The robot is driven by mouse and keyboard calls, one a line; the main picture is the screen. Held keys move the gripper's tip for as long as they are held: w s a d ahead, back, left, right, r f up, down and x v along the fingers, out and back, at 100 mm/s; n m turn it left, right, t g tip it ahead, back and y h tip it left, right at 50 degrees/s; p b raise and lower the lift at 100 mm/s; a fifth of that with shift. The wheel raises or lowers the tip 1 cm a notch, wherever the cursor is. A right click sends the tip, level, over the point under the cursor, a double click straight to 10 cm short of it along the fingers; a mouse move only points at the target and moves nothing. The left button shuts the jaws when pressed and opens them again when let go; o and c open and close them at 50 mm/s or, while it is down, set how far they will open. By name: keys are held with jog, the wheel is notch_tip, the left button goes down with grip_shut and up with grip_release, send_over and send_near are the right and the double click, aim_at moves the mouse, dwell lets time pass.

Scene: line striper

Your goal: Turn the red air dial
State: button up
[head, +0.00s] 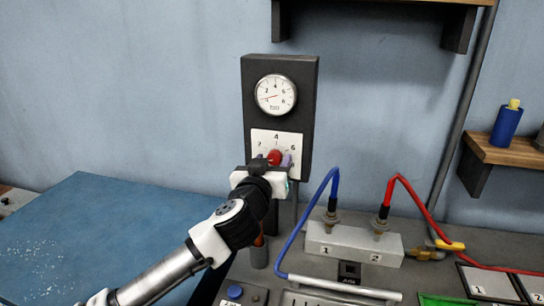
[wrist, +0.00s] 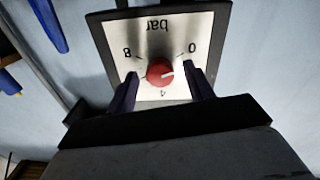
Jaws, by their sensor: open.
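The red air dial (head: 274,156) is a round knob on a white numbered plate (head: 291,140), low on a dark upright panel (head: 311,100). In the wrist view the red dial (wrist: 160,72) appears upside down with its plate, a white mark pointing right. My gripper (head: 274,161) is open in front of the plate. In the wrist view my gripper (wrist: 161,77) has one dark finger on each side of the dial, with a visible gap on both sides. Whether the fingertips reach level with the knob's depth is hard to tell.
A round gauge (head: 276,95) with a red needle pointing left sits above the dial. To the right, a grey block (head: 354,243) carries a blue hose (head: 310,217) and a red hose (head: 416,203). A blue-topped table (head: 90,235) lies at left.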

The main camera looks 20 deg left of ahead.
jog(key=shift+w, duration=0.2)
jog(key=c, duration=1)
jog(key=shift+o, duration=0.2)
